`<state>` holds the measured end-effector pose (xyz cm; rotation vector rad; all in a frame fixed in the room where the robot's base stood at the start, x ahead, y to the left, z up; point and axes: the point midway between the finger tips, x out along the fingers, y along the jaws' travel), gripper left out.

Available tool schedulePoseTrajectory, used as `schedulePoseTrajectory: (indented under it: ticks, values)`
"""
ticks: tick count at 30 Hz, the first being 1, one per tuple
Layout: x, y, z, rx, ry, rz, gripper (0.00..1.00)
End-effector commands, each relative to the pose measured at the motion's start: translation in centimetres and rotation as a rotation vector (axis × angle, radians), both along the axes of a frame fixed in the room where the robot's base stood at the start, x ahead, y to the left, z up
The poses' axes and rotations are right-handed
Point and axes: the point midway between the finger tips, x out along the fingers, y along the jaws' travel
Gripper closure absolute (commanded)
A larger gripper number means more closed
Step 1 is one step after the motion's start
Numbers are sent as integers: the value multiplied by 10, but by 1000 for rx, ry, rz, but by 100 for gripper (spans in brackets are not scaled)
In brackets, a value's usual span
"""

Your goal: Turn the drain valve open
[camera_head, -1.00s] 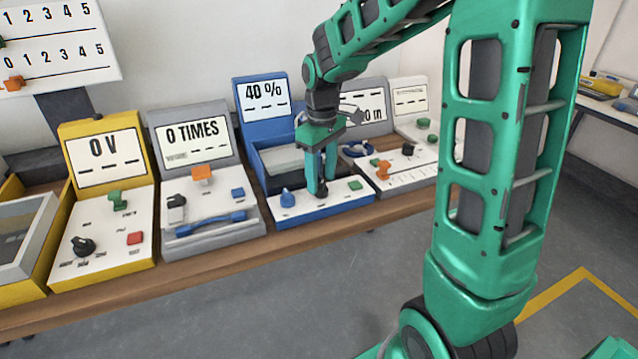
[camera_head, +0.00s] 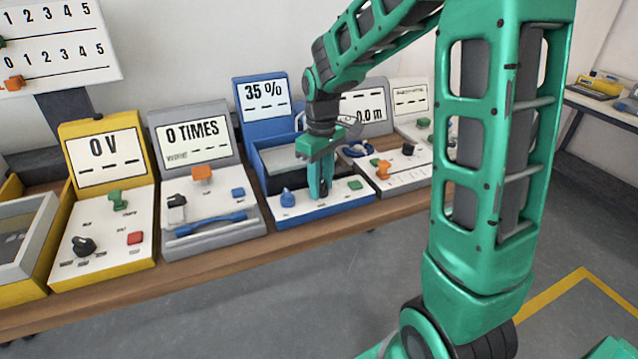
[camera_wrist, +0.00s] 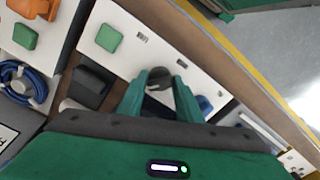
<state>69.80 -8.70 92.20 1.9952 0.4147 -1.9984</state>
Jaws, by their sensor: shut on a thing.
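The blue station has a white control panel (camera_head: 320,205) and an upright screen (camera_head: 263,92) that reads 35 %. A dark round knob (camera_wrist: 158,76) stands on this panel between a blue knob (camera_head: 288,198) and a green button (camera_head: 355,185). I take the dark knob as the drain valve, though I cannot read its label. My gripper (camera_head: 320,192) points down at the panel, its fingers closed around the dark knob. The wrist view shows the knob between both fingertips. In the head view the fingers mostly hide it.
A grey station (camera_head: 208,215) reading 0 TIMES and a yellow one (camera_head: 105,240) reading 0 V stand to the left. A panel with an orange knob (camera_head: 381,170) is close on the right. My arm covers part of the bench's right side.

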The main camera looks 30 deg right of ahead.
Motion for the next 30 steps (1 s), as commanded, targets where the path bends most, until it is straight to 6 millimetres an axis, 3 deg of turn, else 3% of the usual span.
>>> schedulePoseTrajectory:
  ticks: [8,30]
  values:
    - [1,-1,1,-2,-2,-123,90]
    - [1,-1,1,-1,-4,-737,90]
